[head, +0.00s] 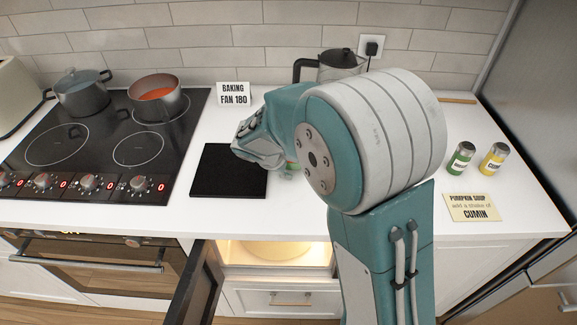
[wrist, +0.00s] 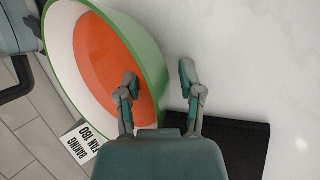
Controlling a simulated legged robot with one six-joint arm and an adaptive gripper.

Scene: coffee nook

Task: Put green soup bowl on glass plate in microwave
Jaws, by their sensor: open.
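The green soup bowl (wrist: 158,72) fills the upper left of the wrist view, green outside and white inside, with orange soup. In the head view my arm hides nearly all of it. My gripper (wrist: 160,82) is open, with one finger over the bowl's inside and the other outside its wall, so the rim lies between them. I cannot tell whether either finger touches it. In the head view my gripper (head: 262,152) is above the counter by the black mat. The lit microwave (head: 232,257) is below the counter, its dark door (head: 196,288) open. The round glass plate (head: 277,251) shows partly inside.
The black mat (head: 228,171) lies bare between the hob (head: 100,150) and my gripper. A "Baking fan 180" card (head: 233,94) and a kettle (head: 341,65) stand behind. Two spice jars (head: 461,157) and a "Pumpkin soup" note (head: 473,207) are at the right. The open door sticks out ahead of the counter.

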